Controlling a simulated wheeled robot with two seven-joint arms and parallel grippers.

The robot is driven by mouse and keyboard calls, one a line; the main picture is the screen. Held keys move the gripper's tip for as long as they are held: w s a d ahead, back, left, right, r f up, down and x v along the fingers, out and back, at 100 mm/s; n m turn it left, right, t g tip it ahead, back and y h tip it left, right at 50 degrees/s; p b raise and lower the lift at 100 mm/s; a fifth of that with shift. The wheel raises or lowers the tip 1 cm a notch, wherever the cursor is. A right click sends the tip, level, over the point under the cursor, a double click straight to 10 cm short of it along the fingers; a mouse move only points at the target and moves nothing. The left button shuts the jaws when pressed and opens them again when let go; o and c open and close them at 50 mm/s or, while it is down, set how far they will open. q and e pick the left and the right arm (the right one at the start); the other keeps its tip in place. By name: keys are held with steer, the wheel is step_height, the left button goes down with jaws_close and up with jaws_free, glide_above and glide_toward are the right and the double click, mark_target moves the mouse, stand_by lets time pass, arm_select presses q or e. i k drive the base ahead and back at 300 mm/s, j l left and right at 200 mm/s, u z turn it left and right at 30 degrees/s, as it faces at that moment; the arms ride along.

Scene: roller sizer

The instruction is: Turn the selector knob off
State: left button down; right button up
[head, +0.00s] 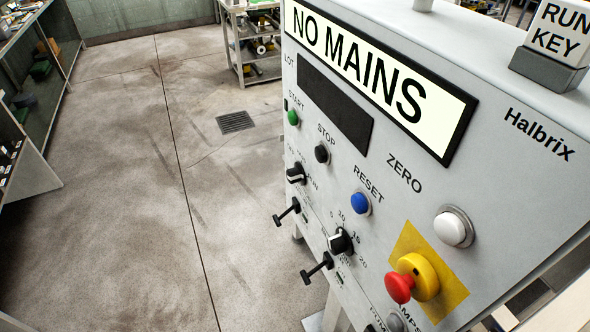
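A grey control panel (400,215) fills the right side of the head view, seen at a steep angle. A black knob with a pale pointer (296,173) sits below the START and STOP buttons, near a label that seems to end in RUN; it looks like the selector knob. Its other label is too small to read. A second black knob (340,242) has a numbered dial around it. Neither of my grippers is in view.
A red mushroom button (399,288) juts out from a yellow plate. Two black T-handles (287,212) (317,268) stick out at the panel's left edge. START (293,117), STOP (321,153), RESET (360,204) and ZERO (453,226) buttons sit around. A display reads NO MAINS (372,75). Floor left is open.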

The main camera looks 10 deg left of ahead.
mark_target(296, 175)
steer(key=z, duration=0.3)
steer(key=j+z, duration=0.4)
steer(key=i+j+z, duration=0.1)
steer(key=j+z, duration=0.7)
steer(key=k+l, duration=0.05)
steer(key=l, duration=0.05)
